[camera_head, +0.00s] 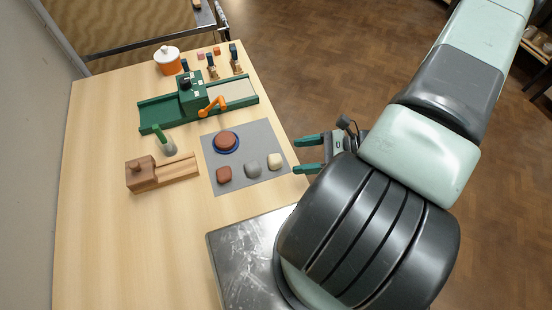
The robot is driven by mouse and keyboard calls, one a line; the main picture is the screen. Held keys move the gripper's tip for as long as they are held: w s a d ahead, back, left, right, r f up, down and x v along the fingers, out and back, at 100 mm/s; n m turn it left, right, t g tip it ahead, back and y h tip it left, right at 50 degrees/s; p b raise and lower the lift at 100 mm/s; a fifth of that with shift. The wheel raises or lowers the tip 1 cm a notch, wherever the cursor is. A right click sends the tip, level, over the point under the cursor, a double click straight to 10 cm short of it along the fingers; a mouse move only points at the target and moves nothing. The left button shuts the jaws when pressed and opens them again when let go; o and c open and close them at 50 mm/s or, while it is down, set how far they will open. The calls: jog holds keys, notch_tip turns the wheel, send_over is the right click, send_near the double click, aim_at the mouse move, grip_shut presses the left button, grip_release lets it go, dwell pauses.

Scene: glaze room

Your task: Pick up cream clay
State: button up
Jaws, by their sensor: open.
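The cream clay (275,161) is a small rounded lump at the right end of a row on the grey mat (263,136). A grey lump (252,169) and a red-brown lump (224,174) lie to its left on the mat. My gripper (296,155) is open and empty, just right of the cream clay, beyond the mat's right edge. Its two green fingers point left toward the table. The picture does not show clearly how high the fingers are above the table. The cream clay is in full view.
A red-brown disc (226,139) sits on a blue dish on the mat. A green press with an orange handle (212,106) stands behind. The table's front left is clear.

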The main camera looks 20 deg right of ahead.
aim_at(276, 162)
jog(key=x, duration=0.7)
jog(key=shift+w+a, duration=0.25)
jog(key=shift+a, duration=0.1)
jog(key=c, duration=1.1)
